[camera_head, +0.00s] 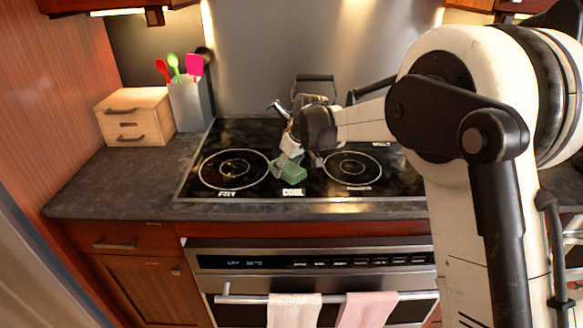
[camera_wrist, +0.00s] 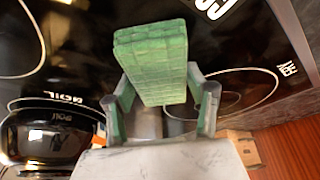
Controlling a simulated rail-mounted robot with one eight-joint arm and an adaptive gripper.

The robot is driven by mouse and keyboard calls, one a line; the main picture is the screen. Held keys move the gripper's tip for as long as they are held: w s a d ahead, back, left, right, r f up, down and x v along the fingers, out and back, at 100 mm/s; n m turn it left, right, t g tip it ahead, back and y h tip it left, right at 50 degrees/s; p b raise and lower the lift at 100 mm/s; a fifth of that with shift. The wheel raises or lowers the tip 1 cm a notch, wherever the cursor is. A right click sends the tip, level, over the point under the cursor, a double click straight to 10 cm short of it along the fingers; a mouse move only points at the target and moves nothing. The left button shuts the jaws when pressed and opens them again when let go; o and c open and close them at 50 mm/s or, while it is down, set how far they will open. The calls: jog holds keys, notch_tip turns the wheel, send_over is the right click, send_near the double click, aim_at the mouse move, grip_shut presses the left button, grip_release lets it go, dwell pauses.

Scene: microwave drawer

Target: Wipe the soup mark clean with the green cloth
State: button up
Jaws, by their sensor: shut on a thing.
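The green cloth (camera_head: 292,170) is a folded block over the black glass cooktop (camera_head: 255,193), between the two front burner rings and near the COOL label. It also shows in the wrist view (camera_wrist: 152,55). My gripper (camera_head: 290,150) is shut on the cloth, with one finger on each side in the wrist view (camera_wrist: 163,92). The cloth sticks out beyond the fingertips. I cannot tell whether it touches the glass. I cannot make out the soup mark in either view; the cloth and my arm hide part of the cooktop.
A dark kettle (camera_wrist: 48,135) stands behind my gripper, partly hidden in the head view. A grey utensil holder (camera_head: 190,108) and a small wooden drawer box (camera_head: 135,118) stand on the counter at the left. Two towels (camera_head: 293,311) hang on the oven handle. The left burner area is clear.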

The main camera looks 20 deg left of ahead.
jog(key=shift+s+a, duration=0.2)
jog(key=shift+a, duration=0.5)
jog(key=shift+s+a, duration=0.2)
jog(key=shift+a, duration=0.45)
jog(key=shift+r+p, duration=1.7)
jog(key=shift+r, duration=2.25)
